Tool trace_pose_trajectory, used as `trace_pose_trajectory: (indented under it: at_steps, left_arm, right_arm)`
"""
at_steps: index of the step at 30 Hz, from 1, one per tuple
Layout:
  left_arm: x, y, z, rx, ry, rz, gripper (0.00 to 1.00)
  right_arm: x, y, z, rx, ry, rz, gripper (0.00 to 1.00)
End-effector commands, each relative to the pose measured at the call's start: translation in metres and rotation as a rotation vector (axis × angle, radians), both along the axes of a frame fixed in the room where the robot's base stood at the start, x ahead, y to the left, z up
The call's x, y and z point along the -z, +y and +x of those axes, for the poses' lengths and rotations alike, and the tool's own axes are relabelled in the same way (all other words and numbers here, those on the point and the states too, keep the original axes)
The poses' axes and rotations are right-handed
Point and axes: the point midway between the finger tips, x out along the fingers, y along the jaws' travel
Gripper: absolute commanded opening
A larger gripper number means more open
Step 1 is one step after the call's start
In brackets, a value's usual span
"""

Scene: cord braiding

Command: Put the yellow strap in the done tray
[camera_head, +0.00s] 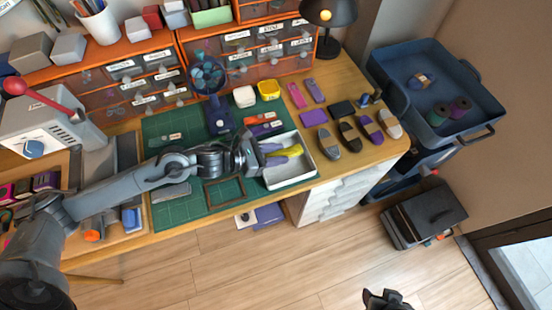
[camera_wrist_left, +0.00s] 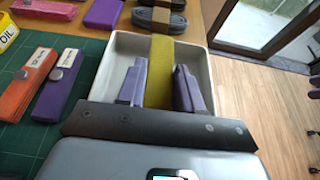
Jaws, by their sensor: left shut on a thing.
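The yellow strap (camera_head: 291,151) is at the white tray (camera_head: 305,171) on the right part of the desk. In the left wrist view the strap (camera_wrist_left: 161,62) runs between the two purple fingers, over the tray (camera_wrist_left: 206,72). My left gripper (camera_head: 274,154) is shut on the strap, with its fingers over the tray. I cannot tell whether the strap touches the tray floor. The strap's near end is hidden behind the gripper body in the wrist view. My right gripper (camera_head: 384,298) is at the bottom edge, over the floor, far from the tray; its jaws are unclear.
Orange and purple labelled straps (camera_wrist_left: 52,88) lie left of the tray on the green mat (camera_head: 165,215). Several dark strap bundles (camera_head: 349,136) lie to its right. A blue fan (camera_head: 212,90) and a yellow container (camera_head: 268,90) stand behind. A blue bin (camera_head: 400,62) stands beyond the desk.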

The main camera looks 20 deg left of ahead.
Motion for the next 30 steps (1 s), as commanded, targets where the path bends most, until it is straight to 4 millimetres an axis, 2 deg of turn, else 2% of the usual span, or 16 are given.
trace_pose_trajectory:
  at_steps: [1, 6, 16, 30]
  left_arm:
    - [0.01, -0.001, -0.001, 0.0, 0.002, -0.001, 0.0]
    - [0.029, -0.001, -0.001, 0.001, 0.001, -0.001, 0.0]
    - [0.032, 0.0, -0.001, 0.0, 0.001, 0.001, 0.0]
    - [0.051, 0.002, -0.003, -0.002, 0.012, 0.01, 0.0]
  right_arm:
    - [0.004, 0.0, 0.0, 0.001, 0.0, 0.001, 0.49]
    - [0.01, 0.001, 0.0, 0.004, 0.0, 0.005, 0.49]
    - [0.011, 0.002, 0.0, 0.005, 0.0, 0.008, 0.49]
    - [0.025, 0.0, 0.0, -0.001, 0.0, -0.001, 0.49]
